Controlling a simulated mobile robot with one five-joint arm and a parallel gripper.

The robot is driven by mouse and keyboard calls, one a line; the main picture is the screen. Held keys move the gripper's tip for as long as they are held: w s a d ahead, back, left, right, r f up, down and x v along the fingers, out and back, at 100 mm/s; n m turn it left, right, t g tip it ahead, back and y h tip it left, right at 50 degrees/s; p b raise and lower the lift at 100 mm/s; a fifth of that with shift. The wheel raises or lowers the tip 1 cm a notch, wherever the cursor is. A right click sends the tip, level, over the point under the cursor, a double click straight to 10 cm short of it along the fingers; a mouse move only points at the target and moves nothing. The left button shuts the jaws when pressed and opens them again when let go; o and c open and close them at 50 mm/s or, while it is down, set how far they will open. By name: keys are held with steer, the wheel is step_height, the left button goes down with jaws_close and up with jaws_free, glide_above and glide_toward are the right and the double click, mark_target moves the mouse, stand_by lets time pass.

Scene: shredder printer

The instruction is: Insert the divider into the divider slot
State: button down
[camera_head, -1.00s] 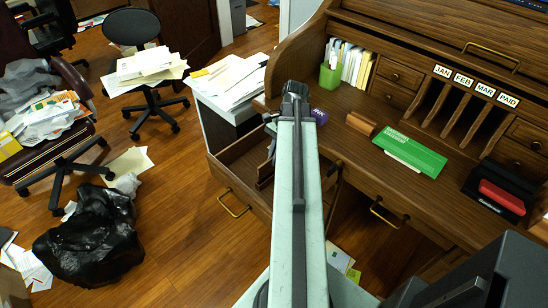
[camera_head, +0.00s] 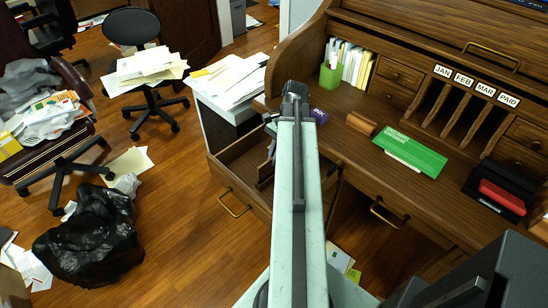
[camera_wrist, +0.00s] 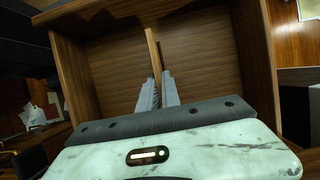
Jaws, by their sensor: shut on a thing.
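The open wooden drawer (camera_head: 234,172) is pulled out from the desk at the centre of the head view, and its inside fills the wrist view (camera_wrist: 205,60). My gripper (camera_wrist: 158,82) reaches into it, with its grey fingers shut on the divider (camera_wrist: 151,50). The divider is a thin light-brown wooden panel seen nearly edge-on and close to upright. Part of it shows beside my arm in the head view (camera_head: 267,168). A thin dark line (camera_wrist: 161,55) stands just right of it; I cannot tell whether this is the slot. The divider's lower end is hidden by the fingers.
A cabinet with papers (camera_head: 225,80) stands beside the drawer. A black bag (camera_head: 90,235) lies on the floor.

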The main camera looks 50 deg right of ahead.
steer(key=shift+f+b, duration=1.9)
steer(key=shift+f, duration=0.1)
steer(key=c, duration=1.5)
jaws_free()
steer(key=shift+r, duration=0.15)
steer(key=p+v, duration=0.7)
steer(key=shift+d+r, duration=0.15)
steer(key=shift+r, duration=0.2)
steer(key=shift+f, duration=0.1)
